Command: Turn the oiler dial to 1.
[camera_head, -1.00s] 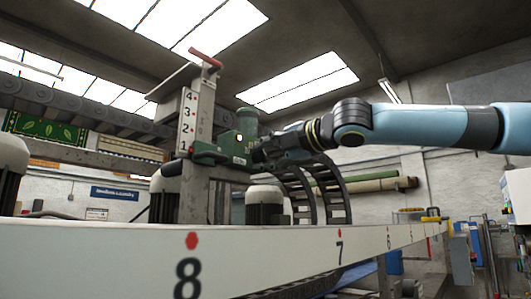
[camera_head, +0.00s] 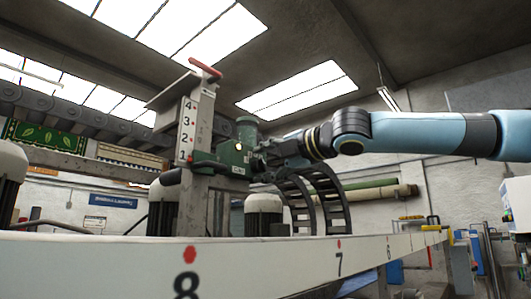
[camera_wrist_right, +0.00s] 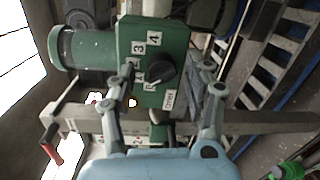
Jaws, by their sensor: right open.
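The oiler is a green box (camera_wrist_right: 150,45) with a black round dial (camera_wrist_right: 161,71) on its face, seen in the right wrist view. White number labels, 3 and 4 clearest, stand around the dial, and an OILER label sits beside it. I cannot tell surely which number the dial points to. My right gripper (camera_wrist_right: 165,72) is open, its fingers on either side of the dial and seemingly apart from it. In the head view the right gripper (camera_head: 262,160) is at the right side of the green oiler (camera_head: 236,157), which hides the dial there. My left gripper is out of view.
A post with a 1 to 4 scale (camera_head: 188,130) and a red handle (camera_head: 206,67) stands left of the oiler. Black cable chains (camera_head: 325,195) curve below my right arm. A long white numbered beam (camera_head: 260,262) crosses the front.

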